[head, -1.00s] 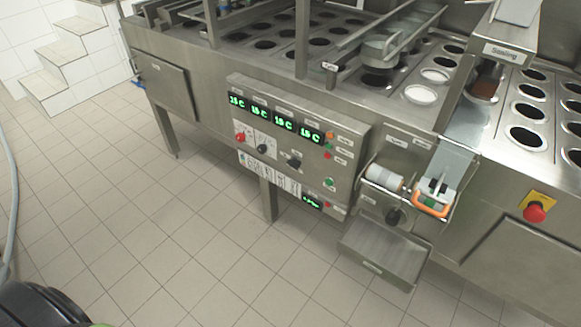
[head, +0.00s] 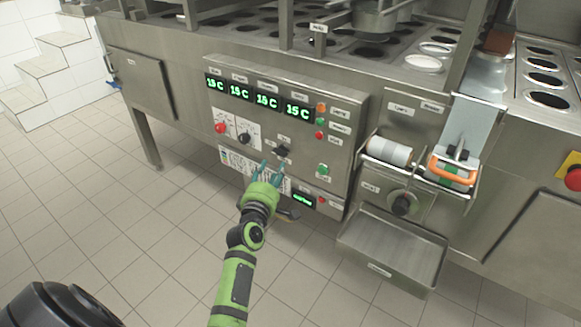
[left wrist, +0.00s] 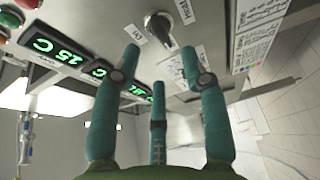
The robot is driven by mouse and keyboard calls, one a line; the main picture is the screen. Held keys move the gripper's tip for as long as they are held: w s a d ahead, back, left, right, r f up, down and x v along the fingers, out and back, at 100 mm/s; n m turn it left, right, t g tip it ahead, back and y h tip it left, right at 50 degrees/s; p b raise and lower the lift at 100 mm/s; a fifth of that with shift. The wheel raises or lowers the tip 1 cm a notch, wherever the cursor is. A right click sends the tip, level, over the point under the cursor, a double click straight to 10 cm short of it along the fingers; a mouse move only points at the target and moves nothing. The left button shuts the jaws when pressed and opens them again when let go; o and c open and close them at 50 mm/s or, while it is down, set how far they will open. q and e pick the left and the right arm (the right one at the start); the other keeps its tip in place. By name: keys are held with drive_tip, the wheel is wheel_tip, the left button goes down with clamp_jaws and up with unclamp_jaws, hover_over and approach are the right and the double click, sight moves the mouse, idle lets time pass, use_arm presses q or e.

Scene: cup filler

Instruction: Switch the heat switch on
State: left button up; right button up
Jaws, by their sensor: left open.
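The heat switch is a black rotary knob (head: 282,150) on the steel control panel. In the left wrist view the knob (left wrist: 159,27) sits beside small labels, one reading "Heat" and one that seems to read "On". My left gripper (head: 271,167) is open and empty, with its teal fingers just below the knob and pointing up at the panel. In the left wrist view the spread fingers (left wrist: 160,58) are in front of the knob, one to each side, and do not appear to touch it. My right gripper is not in view.
Four green displays (head: 240,95) reading 15 C sit above the knob. A red button (head: 221,128), another black knob (head: 244,138) and a green button (head: 322,169) are close by. A steel tray (head: 390,250) juts out at the right. The tiled floor in front is clear.

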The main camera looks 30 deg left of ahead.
sight(278, 154)
use_arm(q)
drive_tip(key=b+x, duration=0.1)
drive_tip(key=x, duration=0.6)
drive_tip(key=shift+s, duration=0.1)
drive_tip(key=shift+r, duration=0.1)
clamp_jaws()
